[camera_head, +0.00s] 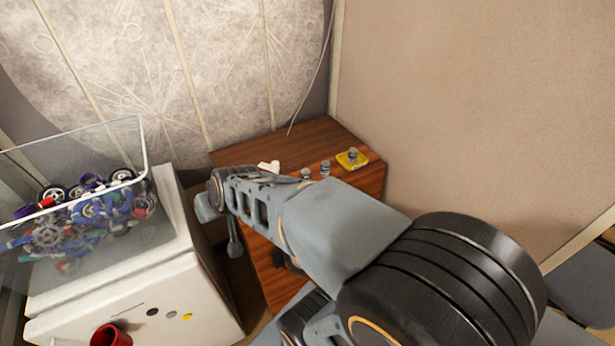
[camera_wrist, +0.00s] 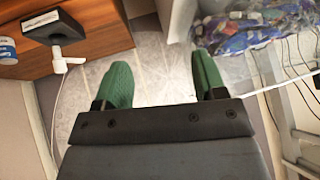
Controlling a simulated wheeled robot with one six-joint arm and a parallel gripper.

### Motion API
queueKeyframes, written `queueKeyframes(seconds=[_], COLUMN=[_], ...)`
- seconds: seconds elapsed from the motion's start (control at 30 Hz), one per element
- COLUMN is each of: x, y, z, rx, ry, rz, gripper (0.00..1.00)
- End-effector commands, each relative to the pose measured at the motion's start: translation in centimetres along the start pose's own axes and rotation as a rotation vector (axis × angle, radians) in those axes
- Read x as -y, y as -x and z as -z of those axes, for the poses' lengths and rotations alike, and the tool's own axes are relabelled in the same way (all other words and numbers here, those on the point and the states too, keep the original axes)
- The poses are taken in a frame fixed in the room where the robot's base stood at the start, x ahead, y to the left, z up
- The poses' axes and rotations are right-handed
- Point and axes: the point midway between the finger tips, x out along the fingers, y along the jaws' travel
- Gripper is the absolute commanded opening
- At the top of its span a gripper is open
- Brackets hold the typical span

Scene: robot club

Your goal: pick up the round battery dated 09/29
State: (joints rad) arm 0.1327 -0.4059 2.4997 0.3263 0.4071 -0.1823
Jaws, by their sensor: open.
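Small upright cylinders with blue-grey and white sides stand on the wooden cabinet: one (camera_head: 352,153) on a yellow pad (camera_head: 345,164), one (camera_head: 325,168) left of it, and one (camera_head: 306,174) partly behind my arm. They may be round batteries; no date is readable, so I cannot tell which is 09/29. In the wrist view, part of a blue-and-white cylinder (camera_wrist: 6,50) shows at the left edge. My gripper (camera_wrist: 160,76) has two green fingers wide apart with nothing between them. It is left of the cabinet top, apart from the cylinders.
The wooden cabinet top (camera_head: 310,140) also holds a white object (camera_head: 268,166). In the wrist view, a dark block (camera_wrist: 55,27) and white nozzle-like piece (camera_wrist: 66,62) lie near the edge. A clear bin (camera_head: 143,150) of coloured parts stands on a white cabinet (camera_head: 170,225) at left. Walls close the back and right.

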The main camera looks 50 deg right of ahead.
Motion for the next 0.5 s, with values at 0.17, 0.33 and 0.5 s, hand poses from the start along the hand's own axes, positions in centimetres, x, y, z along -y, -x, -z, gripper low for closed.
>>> queueKeyframes(seconds=[0.17,0.33,0.5], x=[-7.9,-16.5,-22.0], y=[-5.0,-6.2,-5.6], z=[2.7,2.1,0.0], rx=[-0.251,-0.404,-0.455], ry=[-0.235,-0.396,-0.472], rz=[-0.185,-0.471,-0.708], gripper=[0.64,0.64,0.64])
